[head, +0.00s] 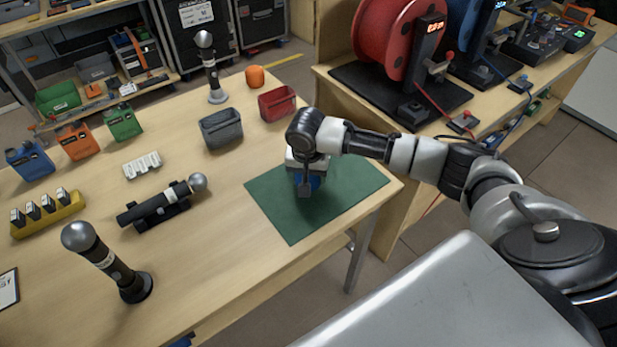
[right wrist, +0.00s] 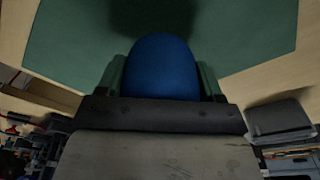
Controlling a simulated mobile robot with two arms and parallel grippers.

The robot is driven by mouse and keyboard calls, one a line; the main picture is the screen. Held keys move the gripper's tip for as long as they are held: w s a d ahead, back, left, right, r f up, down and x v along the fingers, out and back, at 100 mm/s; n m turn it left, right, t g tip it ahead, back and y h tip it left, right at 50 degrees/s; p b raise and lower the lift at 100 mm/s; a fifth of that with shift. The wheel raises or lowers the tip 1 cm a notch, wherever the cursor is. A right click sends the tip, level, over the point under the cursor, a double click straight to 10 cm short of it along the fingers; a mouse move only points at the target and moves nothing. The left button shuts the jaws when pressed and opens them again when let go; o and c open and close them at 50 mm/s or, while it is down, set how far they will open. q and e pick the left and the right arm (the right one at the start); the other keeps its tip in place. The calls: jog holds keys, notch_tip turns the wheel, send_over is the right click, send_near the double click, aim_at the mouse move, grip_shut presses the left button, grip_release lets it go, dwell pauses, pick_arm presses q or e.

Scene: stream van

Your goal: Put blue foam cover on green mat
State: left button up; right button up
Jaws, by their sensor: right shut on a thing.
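The green mat (head: 355,190) lies flat at the right end of the wooden table; it also fills the upper part of the right wrist view (right wrist: 70,40). My right gripper (head: 306,188) is over the left part of the mat, pointing down. It is shut on the blue foam cover (right wrist: 162,68), which shows as a rounded blue shape between the fingers in the right wrist view. In the head view only a small blue part of the cover (head: 314,182) shows under the gripper. I cannot tell whether the cover touches the mat. My left gripper is not in view.
An orange foam cover (head: 255,76), a red bin (head: 277,104) and a grey bin (head: 221,128) stand behind and left of the mat. Microphones (head: 104,258) stand or lie further left. Cable reels (head: 396,38) occupy the bench at the right.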

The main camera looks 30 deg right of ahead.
jog(key=shift+f, duration=0.95)
jog(key=o, duration=1)
jog(key=shift+f, duration=0.1)
jog(key=r, duration=0.4)
jog(key=s+r, duration=0.1)
jog(key=r, duration=0.3)
jog(key=a+r, duration=0.1)
jog(key=r, duration=0.3)
jog(key=shift+s+r, duration=0.1)
jog(key=shift+s, duration=0.05)
